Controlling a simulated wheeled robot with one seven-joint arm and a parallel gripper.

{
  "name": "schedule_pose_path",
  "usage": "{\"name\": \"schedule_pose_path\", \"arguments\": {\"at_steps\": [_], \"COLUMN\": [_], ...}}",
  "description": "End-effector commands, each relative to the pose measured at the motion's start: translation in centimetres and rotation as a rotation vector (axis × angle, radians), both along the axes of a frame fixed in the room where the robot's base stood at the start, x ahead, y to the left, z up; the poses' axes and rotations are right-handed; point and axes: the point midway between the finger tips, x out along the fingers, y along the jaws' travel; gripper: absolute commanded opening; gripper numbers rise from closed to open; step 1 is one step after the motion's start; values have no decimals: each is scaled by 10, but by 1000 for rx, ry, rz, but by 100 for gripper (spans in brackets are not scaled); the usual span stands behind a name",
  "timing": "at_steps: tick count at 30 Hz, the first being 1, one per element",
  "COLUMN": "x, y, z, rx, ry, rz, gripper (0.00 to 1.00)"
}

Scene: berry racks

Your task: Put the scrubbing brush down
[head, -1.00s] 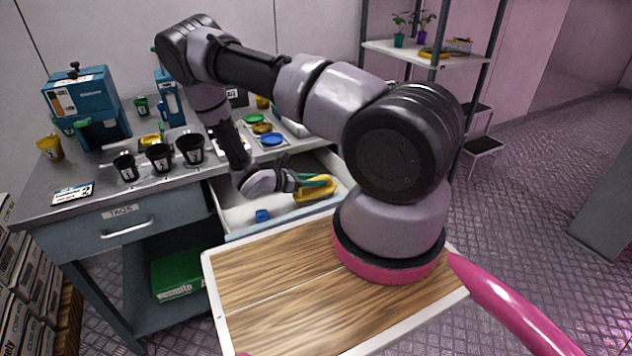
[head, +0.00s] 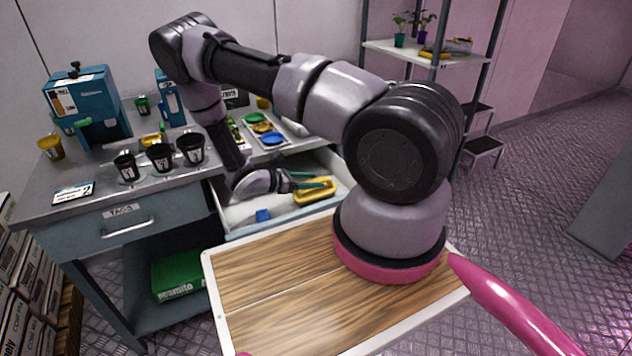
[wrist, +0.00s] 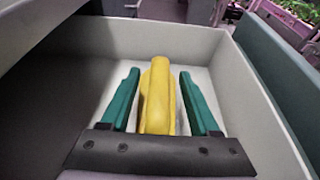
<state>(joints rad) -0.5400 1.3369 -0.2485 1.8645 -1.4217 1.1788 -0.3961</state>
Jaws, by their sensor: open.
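The yellow scrubbing brush (head: 316,191) lies in the open drawer (head: 272,228) of the bench, near its right side. In the wrist view the brush (wrist: 158,95) lies lengthwise between my gripper's two green fingers, with a gap on each side. My gripper (head: 312,185) is open and inside the drawer, over and around the brush. The gripper's fingers (wrist: 155,98) also show in the wrist view. The underside of the brush is hidden.
Drawer walls (wrist: 262,75) stand close around my gripper. Black cups (head: 160,157) and coloured dishes (head: 262,127) stand on the bench top above.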

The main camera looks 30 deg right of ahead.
Motion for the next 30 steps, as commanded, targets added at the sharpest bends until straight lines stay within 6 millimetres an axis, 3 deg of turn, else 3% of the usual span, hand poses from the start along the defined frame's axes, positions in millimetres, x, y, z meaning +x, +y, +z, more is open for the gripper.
{"name": "schedule_pose_path", "arguments": {"at_steps": [6, 12, 18, 25, 30], "x": [-1, -2, -3, -2, 0], "y": [48, 81, 95, 97, 100], "z": [16, 27, 32, 38, 83], "rx": [3, 2, 1, 15, 124], "ry": [-3, -2, 0, -14, -117], "rz": [4, 3, 2, -17, -151], "gripper": [62, 62, 62, 62, 62]}}
